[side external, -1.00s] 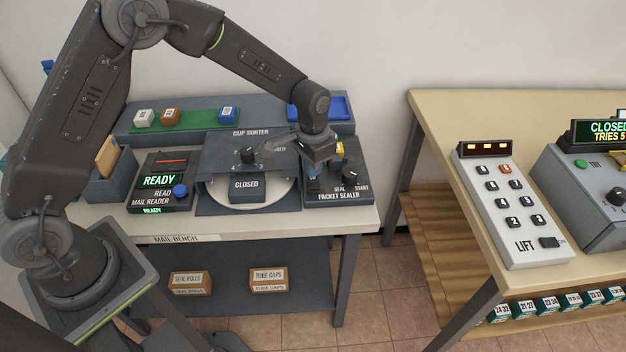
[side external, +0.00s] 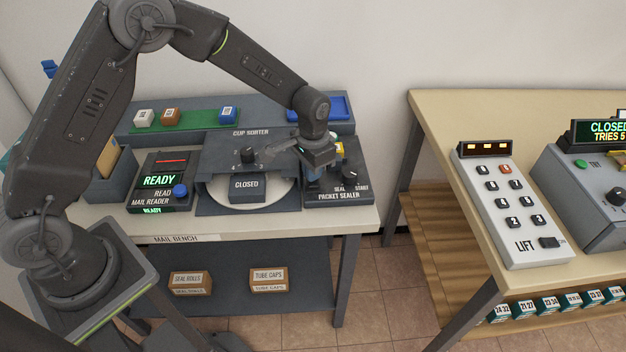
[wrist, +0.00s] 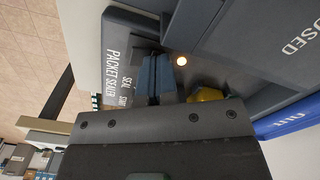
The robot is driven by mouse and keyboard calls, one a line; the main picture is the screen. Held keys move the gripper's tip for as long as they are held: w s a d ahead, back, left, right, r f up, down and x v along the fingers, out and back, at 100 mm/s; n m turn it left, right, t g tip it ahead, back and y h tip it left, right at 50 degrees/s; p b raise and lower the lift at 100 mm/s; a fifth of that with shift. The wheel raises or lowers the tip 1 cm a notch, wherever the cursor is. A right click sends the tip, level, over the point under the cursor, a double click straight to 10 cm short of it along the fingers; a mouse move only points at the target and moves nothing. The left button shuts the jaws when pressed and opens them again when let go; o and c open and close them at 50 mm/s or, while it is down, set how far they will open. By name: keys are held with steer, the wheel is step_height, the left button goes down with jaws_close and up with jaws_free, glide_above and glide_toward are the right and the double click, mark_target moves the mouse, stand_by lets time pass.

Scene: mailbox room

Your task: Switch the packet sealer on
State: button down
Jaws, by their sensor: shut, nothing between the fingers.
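The packet sealer (side external: 338,196) is a dark grey box at the right end of the mail bench, with white lettering and a black knob (side external: 351,180) by the seal and start labels. My gripper (side external: 318,172) is shut and empty, pointing down over the sealer's left part. In the wrist view the shut blue fingers (wrist: 153,72) are at the sealer's face (wrist: 118,38), beside a small glowing round lamp (wrist: 181,61). The fingers hide what is under them, so I cannot tell whether they touch a switch. A yellow part (wrist: 207,94) shows behind the gripper.
The mail reader (side external: 160,185) is further left and shows READY. A blue tray (side external: 340,106) lies behind. A separate table with a lift keypad (side external: 510,205) stands right, across a gap.

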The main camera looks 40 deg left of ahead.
steer(key=shift+r, duration=3.55)
steer(key=s+a+r+n+t, duration=0.1)
steer(key=s+a+r+t, duration=0.25)
steer(key=s+r, duration=1)
steer(key=s+a+r+n+t, duration=0.1)
steer(key=s, duration=0.5)
steer(key=s+a+r+n+t, duration=0.1)
steer(key=s+r, duration=0.1)
steer(key=s, duration=0.5)
steer(key=shift+a+r, duration=0.25)
steer(key=shift+a, duration=0.1)
